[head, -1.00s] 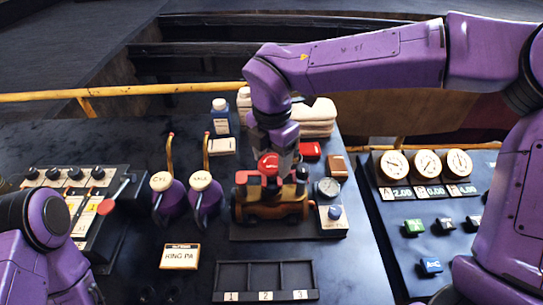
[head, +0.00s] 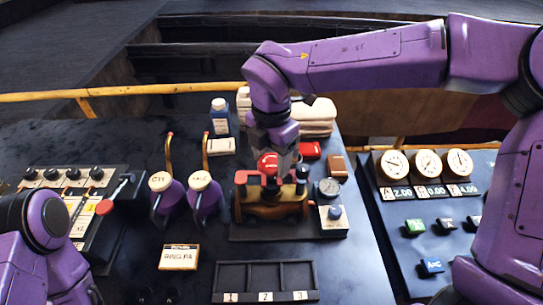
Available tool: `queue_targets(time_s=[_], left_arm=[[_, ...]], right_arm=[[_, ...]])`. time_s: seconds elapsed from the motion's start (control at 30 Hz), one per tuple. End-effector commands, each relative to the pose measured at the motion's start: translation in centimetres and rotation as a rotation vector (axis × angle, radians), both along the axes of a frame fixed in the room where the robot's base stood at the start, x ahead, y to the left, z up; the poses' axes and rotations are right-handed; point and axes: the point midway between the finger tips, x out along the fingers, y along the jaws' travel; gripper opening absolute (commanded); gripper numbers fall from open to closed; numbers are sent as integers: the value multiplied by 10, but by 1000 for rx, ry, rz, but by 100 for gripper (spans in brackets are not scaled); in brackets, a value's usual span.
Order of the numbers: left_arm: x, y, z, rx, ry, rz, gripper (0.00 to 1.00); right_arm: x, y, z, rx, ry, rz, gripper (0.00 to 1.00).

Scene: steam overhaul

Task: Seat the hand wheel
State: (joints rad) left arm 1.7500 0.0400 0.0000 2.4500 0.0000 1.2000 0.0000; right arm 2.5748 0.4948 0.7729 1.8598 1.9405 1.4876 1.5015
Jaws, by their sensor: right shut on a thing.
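A brass valve body (head: 272,207) stands upright on a dark base plate (head: 290,233) in the middle of the bench. My right gripper (head: 276,166) reaches down from above onto its top and is shut on the red hand wheel (head: 267,164). Red also shows just below, at the left of the valve top. The fingers and valve top overlap, so I cannot tell whether the wheel sits fully on its stem. My left arm enters at the lower left, but its gripper is not visible.
Two purple oil cans (head: 204,196) with tall spouts stand left of the valve. A dark three-slot tray (head: 265,265) lies in front, with a label card (head: 179,257) to its left. A gauge panel (head: 427,180) is at right.

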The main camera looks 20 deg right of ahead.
Motion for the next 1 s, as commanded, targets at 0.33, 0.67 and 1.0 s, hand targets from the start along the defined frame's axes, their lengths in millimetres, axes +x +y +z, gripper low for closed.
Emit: queue_targets(time_s=[0.33,0.67,1.0], left_arm=[[0,0,-8,0,0,0,43],[0,0,-13,0,0,0,43],[0,0,-16,0,0,0,43]], right_arm=[[0,0,-8,0,-1,0,20],[0,0,-13,0,-1,0,20],[0,0,-15,0,-1,0,20]])
